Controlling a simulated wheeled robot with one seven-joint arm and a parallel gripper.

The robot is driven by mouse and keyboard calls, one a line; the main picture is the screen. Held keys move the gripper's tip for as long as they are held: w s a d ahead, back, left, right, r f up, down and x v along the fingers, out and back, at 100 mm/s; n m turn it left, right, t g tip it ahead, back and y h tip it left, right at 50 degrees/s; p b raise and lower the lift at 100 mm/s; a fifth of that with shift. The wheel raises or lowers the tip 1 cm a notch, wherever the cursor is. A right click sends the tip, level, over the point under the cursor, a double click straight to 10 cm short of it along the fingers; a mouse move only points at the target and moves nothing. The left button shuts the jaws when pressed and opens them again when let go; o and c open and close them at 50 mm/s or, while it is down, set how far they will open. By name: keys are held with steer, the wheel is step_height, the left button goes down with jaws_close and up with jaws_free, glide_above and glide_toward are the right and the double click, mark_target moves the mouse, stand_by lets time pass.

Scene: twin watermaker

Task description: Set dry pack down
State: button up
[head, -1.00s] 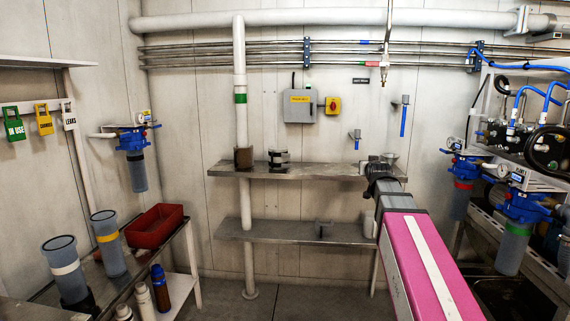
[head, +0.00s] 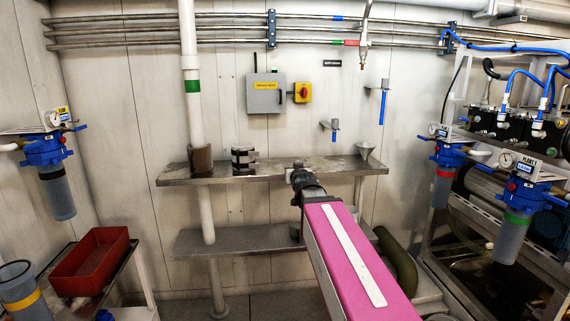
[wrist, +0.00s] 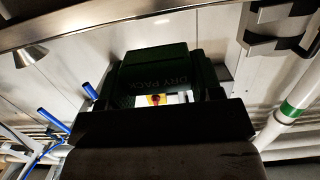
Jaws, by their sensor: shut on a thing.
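The dry pack (wrist: 157,74) is a dark green block with its name printed on it, in the middle of the wrist view. My gripper (wrist: 160,96) is shut on it, with dark jaws at both sides. In the head view my gripper (head: 303,181) is at the end of my pink arm, in front of the upper wall shelf (head: 225,174). The pack cannot be made out clearly there. The shelf edge (wrist: 100,20) crosses the top of the wrist view. I cannot tell whether the pack touches the shelf.
A banded holder (head: 243,160) and a brown pipe collar (head: 201,160) stand left on the upper shelf; a funnel (head: 366,151) is at its right end. Between them the shelf top looks largely free. A lower shelf (head: 240,239) runs below. Blue-capped filters (head: 515,195) stand right.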

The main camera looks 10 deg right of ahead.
mark_target(289, 166)
steer(key=w, duration=1.6)
steer(key=shift+s+f, duration=0.15)
steer(key=shift+f, duration=0.15)
steer(key=shift+f, duration=0.1)
steer(key=o, duration=0.9)
